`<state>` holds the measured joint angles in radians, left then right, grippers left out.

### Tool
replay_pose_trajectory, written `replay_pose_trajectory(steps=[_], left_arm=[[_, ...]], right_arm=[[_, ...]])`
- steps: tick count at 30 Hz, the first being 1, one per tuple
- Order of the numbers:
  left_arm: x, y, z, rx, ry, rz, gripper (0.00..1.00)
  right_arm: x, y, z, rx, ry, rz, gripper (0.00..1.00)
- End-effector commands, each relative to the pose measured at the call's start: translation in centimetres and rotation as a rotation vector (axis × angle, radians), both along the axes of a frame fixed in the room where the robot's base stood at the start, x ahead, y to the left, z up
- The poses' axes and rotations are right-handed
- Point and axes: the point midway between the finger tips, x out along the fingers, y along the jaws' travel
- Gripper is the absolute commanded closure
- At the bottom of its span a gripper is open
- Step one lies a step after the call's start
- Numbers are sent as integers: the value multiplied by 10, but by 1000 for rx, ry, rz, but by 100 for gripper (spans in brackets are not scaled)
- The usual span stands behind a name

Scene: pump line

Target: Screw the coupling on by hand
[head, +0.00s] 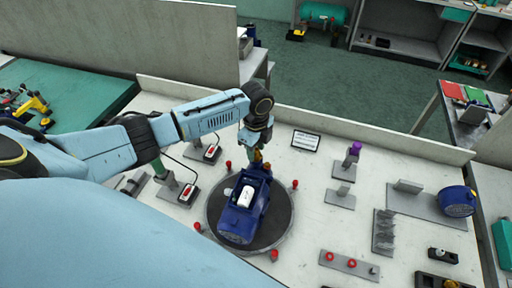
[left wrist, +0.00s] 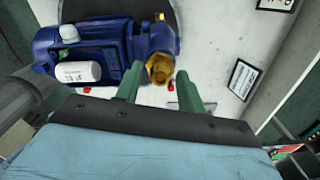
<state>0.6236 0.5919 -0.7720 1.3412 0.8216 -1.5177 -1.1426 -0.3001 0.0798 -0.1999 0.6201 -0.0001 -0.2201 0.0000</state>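A blue pump (head: 243,205) with a white box on its side sits on a dark round turntable (head: 283,222). In the left wrist view the pump (left wrist: 98,50) lies at upper left, with a brass coupling (left wrist: 160,68) at its right end. The coupling shows only as a small orange spot in the head view (head: 258,156). My left gripper (left wrist: 160,78) has its green fingers apart, one on each side of the coupling, with narrow gaps visible. Contact cannot be made out for certain. In the head view the left gripper (head: 256,148) is at the pump's far end. My right gripper is not in view.
Red pegs (head: 295,184) stand around the turntable. A framed card (head: 306,140) lies behind it. A purple-topped part (head: 353,150), a plate with red rings (head: 349,264) and a blue motor (head: 458,201) are to the right. A low wall (head: 370,134) edges the bench's back.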

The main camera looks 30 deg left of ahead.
Motion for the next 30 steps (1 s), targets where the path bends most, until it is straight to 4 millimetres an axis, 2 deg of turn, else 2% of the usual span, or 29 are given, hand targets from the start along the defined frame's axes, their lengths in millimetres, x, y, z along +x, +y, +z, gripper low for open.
replay_pose_trajectory(steps=[4, 12, 22, 30], left_arm=[[0, 0, 0, -1, 0, 38, 61], [0, 0, 0, 0, 0, 287, 61], [0, 0, 0, -1, 0, 317, 61], [0, -1, 0, -2, 0, 575, 61]], right_arm=[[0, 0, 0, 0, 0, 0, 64], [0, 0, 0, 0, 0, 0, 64], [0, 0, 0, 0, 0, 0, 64], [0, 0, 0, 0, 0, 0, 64]])
